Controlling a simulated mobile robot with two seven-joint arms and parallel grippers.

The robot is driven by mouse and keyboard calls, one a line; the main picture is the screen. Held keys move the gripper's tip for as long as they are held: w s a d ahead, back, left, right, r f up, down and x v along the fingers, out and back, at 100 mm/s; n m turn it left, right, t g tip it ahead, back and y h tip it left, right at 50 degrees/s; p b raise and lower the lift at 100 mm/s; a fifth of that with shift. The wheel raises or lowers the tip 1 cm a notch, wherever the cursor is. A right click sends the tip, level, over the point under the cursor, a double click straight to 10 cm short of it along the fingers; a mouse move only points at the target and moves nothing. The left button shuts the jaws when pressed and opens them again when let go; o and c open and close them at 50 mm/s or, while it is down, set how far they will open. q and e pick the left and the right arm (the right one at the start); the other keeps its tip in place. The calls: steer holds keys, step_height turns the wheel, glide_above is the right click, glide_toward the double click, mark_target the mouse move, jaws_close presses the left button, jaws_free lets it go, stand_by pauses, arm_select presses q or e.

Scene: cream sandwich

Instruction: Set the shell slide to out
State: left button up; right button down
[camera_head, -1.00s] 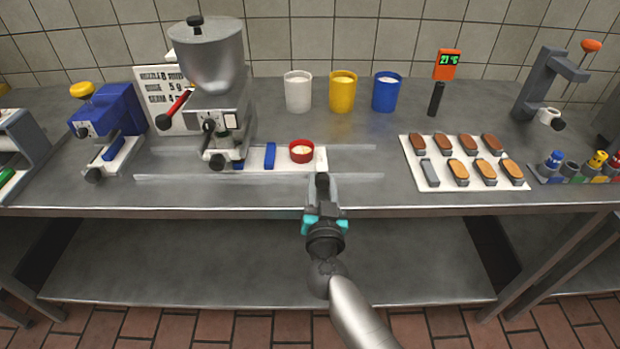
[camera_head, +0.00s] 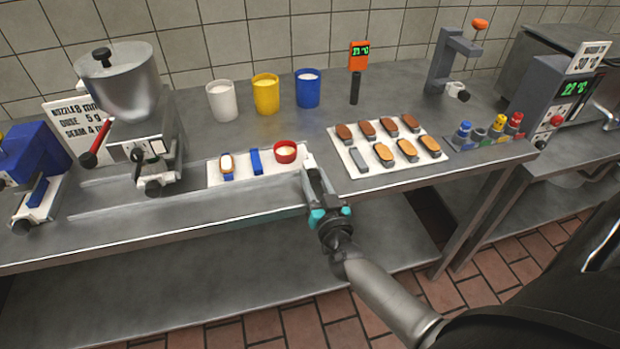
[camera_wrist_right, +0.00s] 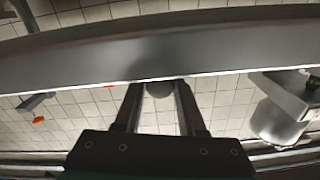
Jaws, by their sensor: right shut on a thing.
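The shell slide (camera_head: 270,168) is a white plate between two grey rails, to the right of the cream depositor (camera_head: 130,110) and clear of its nozzle. My right gripper (camera_head: 309,172) is at the slide's right end. In the right wrist view its fingers are shut on a dark round knob (camera_wrist_right: 159,89). My left gripper is not in view.
White (camera_head: 222,101), yellow (camera_head: 265,94) and blue (camera_head: 308,88) cups stand at the back. A white tray of shells (camera_head: 372,172) lies to the right of the gripper. A blue device (camera_head: 30,160) stands at the far left. The bench front edge runs below the rails.

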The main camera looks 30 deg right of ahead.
steer(key=shift+s+d, duration=0.1)
steer(key=shift+d, duration=0.1)
steer(key=c, duration=0.5)
jaws_free()
steer(key=p+v, duration=0.1)
steer(key=v, duration=1.4)
steer(key=shift+p, duration=0.4)
steer(key=shift+s, duration=0.1)
